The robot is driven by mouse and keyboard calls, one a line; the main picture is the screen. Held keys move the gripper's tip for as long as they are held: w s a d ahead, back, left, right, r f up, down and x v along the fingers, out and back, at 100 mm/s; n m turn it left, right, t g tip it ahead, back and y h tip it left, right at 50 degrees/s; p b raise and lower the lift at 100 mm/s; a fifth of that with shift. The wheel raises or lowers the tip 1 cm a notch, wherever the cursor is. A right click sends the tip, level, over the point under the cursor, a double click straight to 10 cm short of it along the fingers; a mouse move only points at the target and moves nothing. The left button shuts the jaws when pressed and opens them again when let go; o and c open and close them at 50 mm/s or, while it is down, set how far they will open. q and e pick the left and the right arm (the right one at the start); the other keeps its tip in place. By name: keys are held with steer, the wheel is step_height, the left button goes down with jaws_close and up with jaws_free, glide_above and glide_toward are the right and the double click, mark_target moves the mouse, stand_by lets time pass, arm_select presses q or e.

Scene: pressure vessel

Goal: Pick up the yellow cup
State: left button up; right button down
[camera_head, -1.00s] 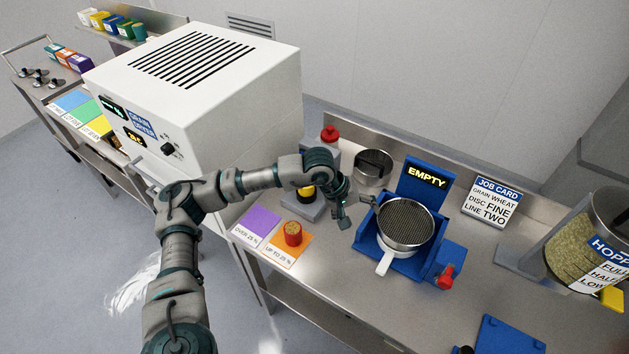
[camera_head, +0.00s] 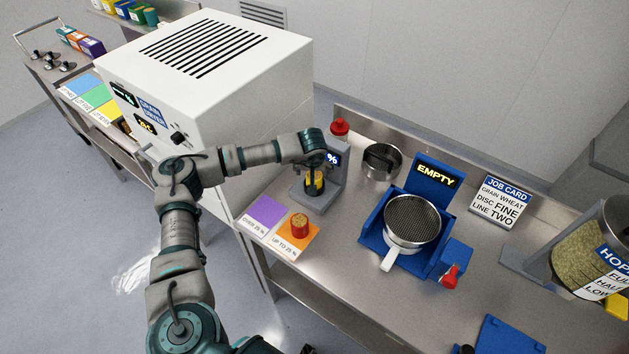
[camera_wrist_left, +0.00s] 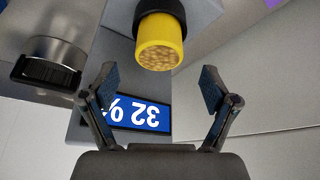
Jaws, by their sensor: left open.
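The yellow cup (camera_head: 314,184) sits on a grey meter stand (camera_head: 331,187), partly hidden by my left wrist in the head view. In the left wrist view the yellow cup (camera_wrist_left: 160,45) shows at the top centre, filled with pale grain, with a dark part around its far end. My left gripper (camera_wrist_left: 157,87) is open and empty, its fingers spread wide just short of the cup, which lies ahead between their lines. My right gripper is not in view.
The meter's display (camera_wrist_left: 140,112) reads 32 %. A red cup (camera_head: 300,226) stands on the orange card (camera_head: 290,243), beside a purple card (camera_head: 262,214). A metal bowl (camera_head: 382,160) and a sieve in a blue holder (camera_head: 372,235) stand right. A white dryer (camera_head: 215,80) stands left.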

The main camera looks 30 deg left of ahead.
arm_select(q)
steer(key=p+x, duration=0.1)
steer(key=x, duration=0.3)
steer(key=shift+f, duration=0.35)
steer(key=shift+w+f, duration=0.15)
steer(key=shift+f, duration=0.25)
steer(key=shift+d, duration=0.15)
steer(key=c, duration=0.5)
steer(key=shift+a, duration=0.25)
steer(key=c, duration=0.9)
steer(key=shift+c, duration=0.2)
